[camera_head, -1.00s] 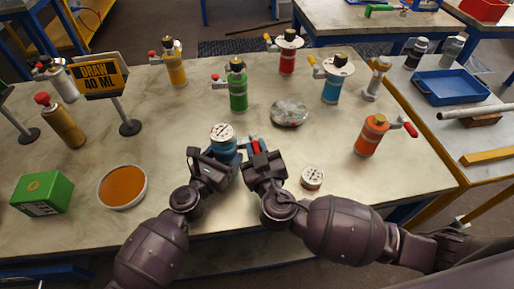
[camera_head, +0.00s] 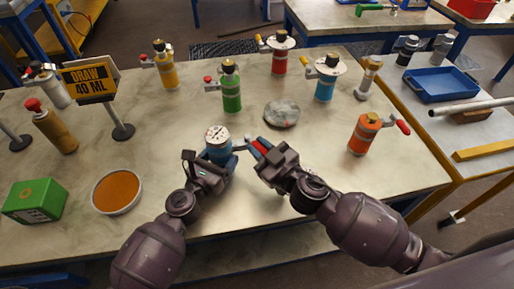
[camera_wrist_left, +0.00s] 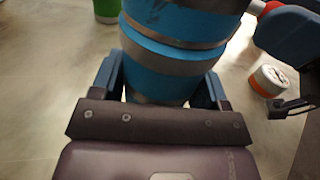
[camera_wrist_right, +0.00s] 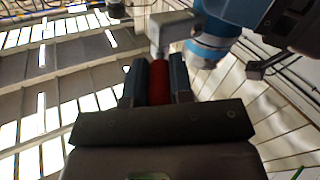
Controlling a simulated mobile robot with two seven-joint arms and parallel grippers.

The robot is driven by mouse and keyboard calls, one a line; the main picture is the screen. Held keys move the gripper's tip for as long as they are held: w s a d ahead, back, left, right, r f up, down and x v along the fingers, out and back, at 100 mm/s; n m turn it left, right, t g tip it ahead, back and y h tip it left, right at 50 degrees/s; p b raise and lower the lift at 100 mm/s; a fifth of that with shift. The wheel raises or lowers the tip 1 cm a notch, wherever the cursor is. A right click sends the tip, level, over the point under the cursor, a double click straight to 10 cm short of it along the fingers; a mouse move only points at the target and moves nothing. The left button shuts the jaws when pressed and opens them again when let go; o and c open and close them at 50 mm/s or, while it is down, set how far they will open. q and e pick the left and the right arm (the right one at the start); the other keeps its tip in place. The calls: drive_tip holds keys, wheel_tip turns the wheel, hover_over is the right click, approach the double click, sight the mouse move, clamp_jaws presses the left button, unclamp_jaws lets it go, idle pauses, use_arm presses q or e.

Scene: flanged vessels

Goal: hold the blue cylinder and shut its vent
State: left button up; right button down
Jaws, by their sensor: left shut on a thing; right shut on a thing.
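The blue cylinder (camera_head: 219,151) stands on the near bench with a white round dial on its top. It also fills the top of the left wrist view (camera_wrist_left: 175,70). My left gripper (camera_wrist_left: 162,88) is shut around its body, one finger on each side. A grey vent arm with a red handle (camera_head: 259,147) sticks out from the cylinder's right side. My right gripper (camera_head: 267,155) is shut on that handle. The right wrist view shows the red handle (camera_wrist_right: 159,82) between the fingers and the grey arm (camera_wrist_right: 168,30) leading to the cylinder.
A second blue cylinder (camera_head: 325,82) with a white disc stands at the back. Green (camera_head: 231,88) and orange (camera_head: 363,134) cylinders stand nearby. A round grey disc (camera_head: 282,114) lies behind my grippers. An orange-filled dish (camera_head: 117,191) and green box (camera_head: 35,200) lie left.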

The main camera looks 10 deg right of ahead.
drive_tip(key=shift+w+d+n+g+y, duration=0.15)
drive_tip(key=shift+n+g+y, duration=0.25)
drive_tip(key=shift+y, duration=0.2)
drive_tip(key=shift+w+d+n+g+y, duration=0.1)
drive_tip(key=shift+n+g+y, duration=0.2)
drive_tip(key=shift+n+y, duration=0.25)
drive_tip(key=c, duration=1)
unclamp_jaws()
drive_tip(key=shift+d, duration=0.1)
drive_tip(key=shift+s, duration=0.15)
drive_tip(key=v, duration=1.2)
drive_tip(key=shift+d+f, duration=0.1)
